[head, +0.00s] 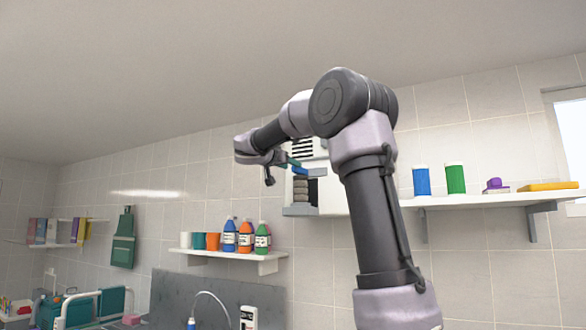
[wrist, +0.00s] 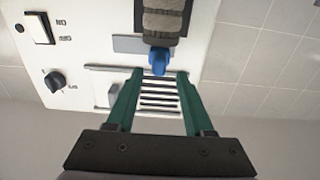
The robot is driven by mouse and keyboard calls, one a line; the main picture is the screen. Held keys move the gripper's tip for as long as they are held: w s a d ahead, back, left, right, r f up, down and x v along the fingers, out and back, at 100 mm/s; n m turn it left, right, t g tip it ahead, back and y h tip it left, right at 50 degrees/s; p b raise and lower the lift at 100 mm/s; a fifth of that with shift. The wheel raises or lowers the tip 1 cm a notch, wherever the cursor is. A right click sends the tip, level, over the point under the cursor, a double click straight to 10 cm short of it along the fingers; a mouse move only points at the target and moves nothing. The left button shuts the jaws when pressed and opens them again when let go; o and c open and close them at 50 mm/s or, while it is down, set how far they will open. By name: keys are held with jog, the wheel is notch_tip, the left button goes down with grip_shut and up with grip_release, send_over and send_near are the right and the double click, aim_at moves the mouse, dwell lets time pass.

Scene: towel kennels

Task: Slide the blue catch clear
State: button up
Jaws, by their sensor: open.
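The blue catch (wrist: 158,60) shows in the wrist view at the edge of a grey-brown padded part (wrist: 163,20) on a white wall unit. My gripper (wrist: 159,75) is open, with its two green fingers reaching toward the catch. The catch appears between or just beyond the fingertips; I cannot tell whether either finger touches it. In the head view a small blue part (head: 299,170) shows on the front of the white unit (head: 333,192), close to the end of my arm. My arm hides part of the unit there.
The unit's face has a switch (wrist: 39,28), a dark knob (wrist: 55,82) and a slotted vent (wrist: 158,95). A shelf with bottles (head: 232,255) is left of it. A shelf with blue and green canisters (head: 455,179) is to the right.

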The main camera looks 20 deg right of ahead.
aim_at(299, 171)
jog(key=shift+x, duration=1.85)
jog(key=shift+s, duration=0.1)
grip_shut()
